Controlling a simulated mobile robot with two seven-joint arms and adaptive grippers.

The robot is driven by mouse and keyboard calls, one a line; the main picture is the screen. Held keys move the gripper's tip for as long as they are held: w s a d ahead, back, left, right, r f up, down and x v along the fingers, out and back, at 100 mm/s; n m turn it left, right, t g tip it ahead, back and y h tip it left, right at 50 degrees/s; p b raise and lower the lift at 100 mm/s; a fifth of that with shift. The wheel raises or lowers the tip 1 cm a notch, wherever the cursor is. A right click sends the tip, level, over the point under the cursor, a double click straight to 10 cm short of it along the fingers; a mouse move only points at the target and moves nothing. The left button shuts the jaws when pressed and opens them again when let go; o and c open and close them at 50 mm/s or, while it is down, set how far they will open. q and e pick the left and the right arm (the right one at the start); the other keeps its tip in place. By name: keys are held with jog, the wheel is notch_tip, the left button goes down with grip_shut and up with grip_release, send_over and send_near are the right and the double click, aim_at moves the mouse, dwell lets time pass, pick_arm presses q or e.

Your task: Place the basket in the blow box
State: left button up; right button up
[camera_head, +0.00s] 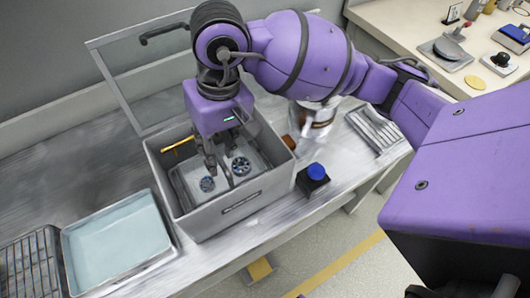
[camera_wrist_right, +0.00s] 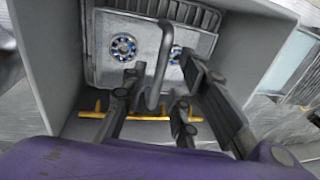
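The blow box (camera_head: 238,208) is a grey open-topped box on the bench in the head view, with its framed clear lid (camera_head: 128,88) raised. The basket (camera_head: 186,186) is a grey shallow tray inside the box, holding two blue-and-silver bearing-like rings. It also shows in the right wrist view (camera_wrist_right: 98,40), where its arched handle (camera_wrist_right: 162,62) rises between my fingers. My right gripper (camera_head: 220,160) reaches down into the box. In the wrist view its fingers (camera_wrist_right: 160,85) stand apart on either side of the handle, with gaps visible. My left gripper is out of view.
A yellow bar (camera_wrist_right: 140,118) runs along one inner wall of the box. A black block with a blue button (camera_head: 316,172) stands right of the box. A pale blue tray (camera_head: 115,245) and a wire rack (camera_head: 32,265) lie to its left. A metal-and-glass vessel (camera_head: 315,118) stands behind.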

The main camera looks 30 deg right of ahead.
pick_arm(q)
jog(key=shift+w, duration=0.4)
pick_arm(e)
notch_tip(320, 180, up, 10)
jog(key=d, duration=0.1)
jog(key=shift+d, duration=0.3)
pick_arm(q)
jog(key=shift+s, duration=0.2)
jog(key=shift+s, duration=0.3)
pick_arm(e)
jog(key=shift+c, duration=0.6)
